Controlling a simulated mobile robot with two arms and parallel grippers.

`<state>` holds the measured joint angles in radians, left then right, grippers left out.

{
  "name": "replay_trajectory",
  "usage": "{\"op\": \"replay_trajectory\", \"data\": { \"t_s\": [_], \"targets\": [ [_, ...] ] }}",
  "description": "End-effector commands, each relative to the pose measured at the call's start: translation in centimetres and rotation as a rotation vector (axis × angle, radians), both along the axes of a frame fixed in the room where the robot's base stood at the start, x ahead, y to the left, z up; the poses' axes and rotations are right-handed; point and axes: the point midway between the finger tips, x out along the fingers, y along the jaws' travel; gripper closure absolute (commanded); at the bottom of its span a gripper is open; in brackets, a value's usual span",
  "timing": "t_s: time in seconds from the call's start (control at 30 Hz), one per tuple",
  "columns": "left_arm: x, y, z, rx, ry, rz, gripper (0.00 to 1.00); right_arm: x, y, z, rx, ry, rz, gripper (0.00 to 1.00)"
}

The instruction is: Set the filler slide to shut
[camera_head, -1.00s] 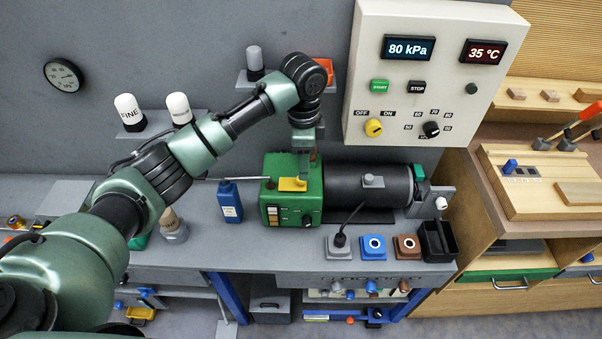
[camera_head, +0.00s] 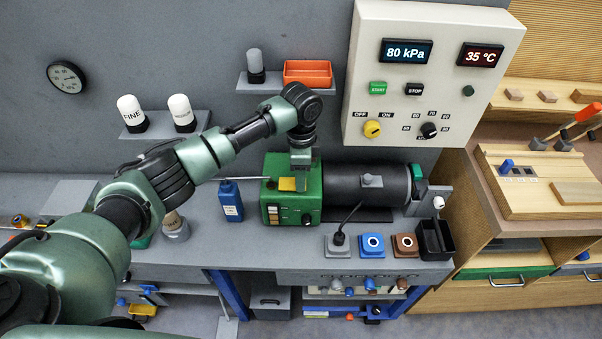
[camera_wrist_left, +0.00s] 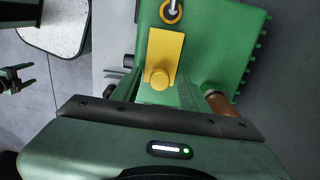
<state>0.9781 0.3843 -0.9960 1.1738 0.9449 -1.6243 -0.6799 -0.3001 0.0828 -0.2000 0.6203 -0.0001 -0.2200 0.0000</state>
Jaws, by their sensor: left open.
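The filler slide is a flat yellow plate (camera_head: 287,184) on top of the green pump housing (camera_head: 275,165). In the left wrist view, the slide (camera_wrist_left: 165,48) has a round yellow knob (camera_wrist_left: 158,78) at its near end. An orange-ringed opening (camera_wrist_left: 164,16) lies just beyond its far end, uncovered, with a metal rod showing at it. My left gripper (camera_head: 300,178) points down over the slide's right part and hides some of it. In the wrist view its open fingers (camera_wrist_left: 160,90) are close by the knob; I cannot tell whether they touch it.
A dark cylinder (camera_head: 345,183) joins the housing on the right. A blue bottle (camera_head: 231,202) stands to the left. The control panel (camera_head: 395,110) hangs above right, and a shelf with an orange bin (camera_head: 307,73) is behind the arm.

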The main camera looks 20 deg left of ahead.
Motion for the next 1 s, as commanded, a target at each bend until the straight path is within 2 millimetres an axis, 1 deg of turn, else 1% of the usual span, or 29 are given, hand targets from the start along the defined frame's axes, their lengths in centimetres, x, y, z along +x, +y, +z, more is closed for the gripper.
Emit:
{"op": "replay_trajectory", "data": {
  "t_s": [0.03, 0.07, 0.1, 0.17, 0.2, 0.5, 1.0],
  "targets": [
    [-0.01, -0.02, 0.00, 0.000, 0.000, 0.000, 0.58, 0.00, 0.03, -0.01, 0.000, 0.000, 0.000, 0.29],
    [-0.01, -0.02, 0.01, 0.000, 0.000, 0.000, 0.67, 0.00, 0.04, -0.01, 0.001, 0.000, 0.000, 0.29],
    [-0.01, -0.02, 0.01, 0.000, 0.000, 0.000, 0.78, 0.00, 0.06, -0.01, 0.001, 0.000, 0.000, 0.29],
    [-0.01, -0.03, 0.02, 0.000, 0.000, 0.000, 0.95, 0.00, 0.11, -0.01, 0.001, 0.000, 0.000, 0.29],
    [-0.01, -0.03, 0.02, 0.000, 0.000, 0.000, 1.00, 0.00, 0.15, -0.01, 0.002, 0.000, 0.000, 0.29],
    [-0.01, -0.04, 0.05, -0.001, 0.000, -0.001, 1.00, 0.00, 0.48, -0.01, 0.005, 0.000, -0.002, 0.29],
    [0.01, -0.05, 0.09, -0.001, 0.000, 0.000, 1.00, -0.02, 0.45, -0.01, 0.005, 0.000, -0.002, 0.29]
  ]
}}
